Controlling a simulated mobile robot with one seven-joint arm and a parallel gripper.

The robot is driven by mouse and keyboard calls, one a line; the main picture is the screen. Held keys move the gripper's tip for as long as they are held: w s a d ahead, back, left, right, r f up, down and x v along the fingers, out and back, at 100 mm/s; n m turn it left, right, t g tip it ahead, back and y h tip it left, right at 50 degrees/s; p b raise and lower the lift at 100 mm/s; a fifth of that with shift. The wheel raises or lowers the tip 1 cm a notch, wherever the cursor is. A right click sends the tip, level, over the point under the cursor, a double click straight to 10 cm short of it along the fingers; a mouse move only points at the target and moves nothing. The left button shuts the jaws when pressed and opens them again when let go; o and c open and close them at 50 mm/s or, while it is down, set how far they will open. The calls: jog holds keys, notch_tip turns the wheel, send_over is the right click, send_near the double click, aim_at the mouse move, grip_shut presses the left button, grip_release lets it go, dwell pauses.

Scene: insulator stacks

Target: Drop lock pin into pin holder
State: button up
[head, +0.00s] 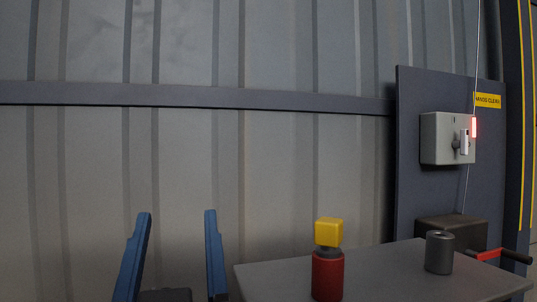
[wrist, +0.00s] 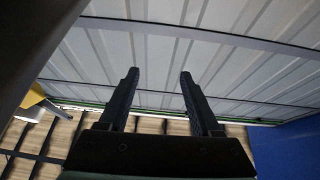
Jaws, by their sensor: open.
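My gripper (head: 177,213) is at the lower left of the head view, its two blue fingers apart with nothing between them. In the wrist view its fingers (wrist: 158,73) are also spread and empty. A dark grey hollow cylinder (head: 439,253), which looks like the pin holder, stands upright on the grey table (head: 275,275), well right of my gripper. A small bright red piece (head: 474,127) is at the right side of the wall box beside its lever; I cannot tell whether it is the lock pin. The wrist view shows neither holder nor pin.
A red cylinder (head: 327,275) with a yellow block (head: 329,232) on top stands on the table between my gripper and the holder. A grey wall box (head: 443,138) with a lever is on a dark panel (head: 420,85). A red bar with a black grip (head: 515,257) juts out at right.

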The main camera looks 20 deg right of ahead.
jog(key=w+r+g+p, duration=0.3)
jog(key=r+p, duration=0.4)
jog(key=p, duration=0.7)
jog(key=w+r+g+p, duration=0.3)
jog(key=r+p, duration=0.4)
jog(key=p, duration=0.6)
jog(key=m+g+h+p, duration=0.1)
jog(key=m+g+h, duration=0.65)
jog(key=h, duration=0.25)
send_near(322, 228)
jog(key=shift+w+d+f+m+t, duration=0.35)
jog(key=shift+w+f+m, duration=0.1)
jog(key=shift+w, duration=0.1)
jog(key=shift+d+f, duration=0.1)
jog(key=shift+d, duration=0.2)
jog(key=p+x, duration=0.1)
jog(key=x, duration=0.6)
jog(key=shift+d, duration=0.1)
jog(key=p+x, duration=0.3)
jog(key=x, duration=0.1)
jog(key=shift+w+d, duration=0.2)
jog(key=shift+d, duration=0.2)
jog(key=shift+w+d+f, duration=0.15)
jog(key=shift+w, duration=0.05)
grip_shut()
